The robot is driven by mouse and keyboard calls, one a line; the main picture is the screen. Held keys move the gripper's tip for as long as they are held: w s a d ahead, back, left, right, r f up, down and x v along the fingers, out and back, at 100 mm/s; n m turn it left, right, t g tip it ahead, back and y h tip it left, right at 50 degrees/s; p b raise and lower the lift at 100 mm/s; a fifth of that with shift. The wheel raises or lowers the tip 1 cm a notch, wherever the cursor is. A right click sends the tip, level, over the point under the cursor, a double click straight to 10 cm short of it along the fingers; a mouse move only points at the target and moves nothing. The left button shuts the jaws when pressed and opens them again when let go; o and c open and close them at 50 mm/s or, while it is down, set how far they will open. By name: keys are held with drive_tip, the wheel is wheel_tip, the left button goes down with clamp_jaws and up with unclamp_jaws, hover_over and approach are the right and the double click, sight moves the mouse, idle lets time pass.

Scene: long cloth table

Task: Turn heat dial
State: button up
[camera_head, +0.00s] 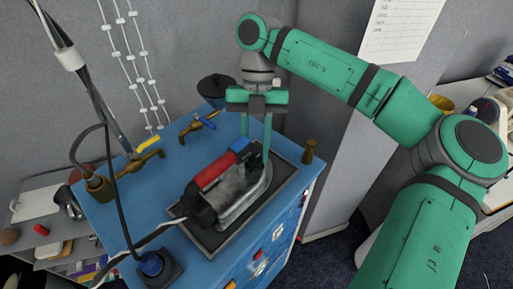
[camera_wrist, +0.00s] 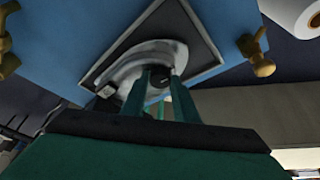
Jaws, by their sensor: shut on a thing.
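A steam iron (camera_head: 236,196) with a grey, worn body and a red and blue handle (camera_head: 212,170) lies on a dark framed rest plate (camera_head: 210,240) on the blue cabinet top. My gripper (camera_head: 257,145) reaches down from above at the iron's far right end, by the blue part of the handle. In the wrist view my gripper (camera_wrist: 160,80) has its two green fingers on either side of a dark round dial (camera_wrist: 158,76) on the iron's pale body (camera_wrist: 125,68), shut on it. The fingers partly cover the dial, and its marking cannot be read.
The blue cabinet top (camera_head: 125,205) carries brass taps (camera_head: 200,124), a black pot (camera_head: 217,88) and a small brass post (camera_head: 309,152). A cable (camera_head: 140,243) runs from the iron to the left. A grey partition wall (camera_head: 190,40) stands behind.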

drive_tip(key=shift+n, duration=0.5)
drive_tip(key=o, duration=1.1)
drive_tip(key=shift+c, duration=0.2)
drive_tip(key=shift+r, duration=0.15)
drive_tip(key=v, duration=1)
drive_tip(key=shift+a+r, duration=0.2)
drive_tip(key=shift+r, duration=0.05)
drive_tip(key=shift+w, duration=0.1)
